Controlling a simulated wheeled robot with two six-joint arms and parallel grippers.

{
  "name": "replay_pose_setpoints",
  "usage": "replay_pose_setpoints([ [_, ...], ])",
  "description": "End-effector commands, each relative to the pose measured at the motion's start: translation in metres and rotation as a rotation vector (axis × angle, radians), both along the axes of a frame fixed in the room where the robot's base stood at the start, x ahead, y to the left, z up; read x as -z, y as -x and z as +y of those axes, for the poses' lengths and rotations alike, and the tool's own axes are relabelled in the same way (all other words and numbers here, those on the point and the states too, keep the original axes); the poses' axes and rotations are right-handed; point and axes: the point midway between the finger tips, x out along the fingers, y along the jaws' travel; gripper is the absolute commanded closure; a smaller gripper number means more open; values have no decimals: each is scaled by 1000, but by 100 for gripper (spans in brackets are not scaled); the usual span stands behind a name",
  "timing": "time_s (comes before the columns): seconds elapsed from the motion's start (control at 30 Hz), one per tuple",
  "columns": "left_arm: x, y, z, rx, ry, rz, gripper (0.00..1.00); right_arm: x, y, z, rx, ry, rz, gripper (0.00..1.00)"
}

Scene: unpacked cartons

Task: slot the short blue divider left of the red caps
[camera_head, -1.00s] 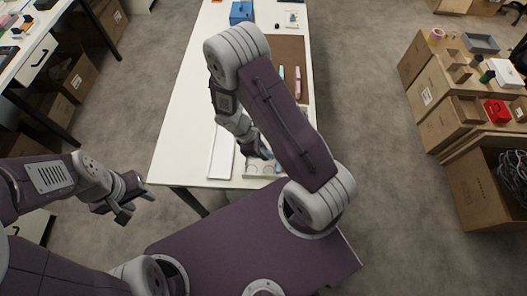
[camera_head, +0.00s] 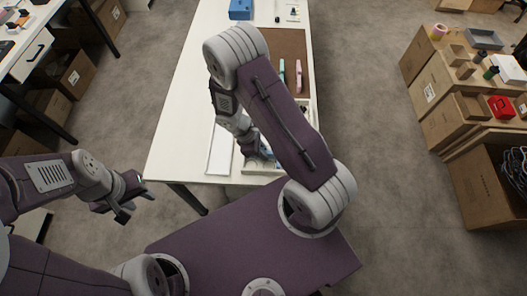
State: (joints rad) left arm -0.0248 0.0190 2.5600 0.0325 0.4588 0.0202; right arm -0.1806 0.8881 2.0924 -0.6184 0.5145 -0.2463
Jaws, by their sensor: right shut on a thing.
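My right gripper (camera_head: 256,150) is over the near end of the white table, at a pale shallow tray (camera_head: 255,169). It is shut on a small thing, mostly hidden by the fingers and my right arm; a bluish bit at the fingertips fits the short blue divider. The tray is also partly covered by my arm, and I cannot make out the red caps or its compartments. My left gripper (camera_head: 124,208) hangs empty left of the table, its fingers apart.
A white panel (camera_head: 220,152) lies left of the tray. A brown mat (camera_head: 291,46) with a teal piece (camera_head: 282,70) and a pink piece (camera_head: 299,78) lies beyond it. A blue box (camera_head: 240,9) stands at the back. The table's left side is clear.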

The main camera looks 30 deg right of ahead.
Motion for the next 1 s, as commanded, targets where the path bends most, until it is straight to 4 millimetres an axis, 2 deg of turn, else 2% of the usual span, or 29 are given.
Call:
replay_pose_setpoints([
  [0.17, 8, 0, 0, 0, 0, 0, 60, 9, 0, 0, 0, 0, 0, 100],
  [0.2, 8, 0, 0, 0, 0, 0, 60, 9, 0, 0, 0, 0, 0, 83],
  [0.3, 6, 0, 0, 0, 0, 0, 60, 8, 0, 0, 0, 0, 0, 60],
  [0.57, 6, 0, 0, 0, 0, 0, 60, 7, 0, 0, 0, 0, 0, 60],
  [0.67, 5, 0, 0, 0, 0, 0, 60, 1, -2, 2, -1, -1, -3, 60],
  [1.0, -2, 0, 0, 0, 0, 0, 60, -63, -16, 25, 0, -1, -4, 60],
])
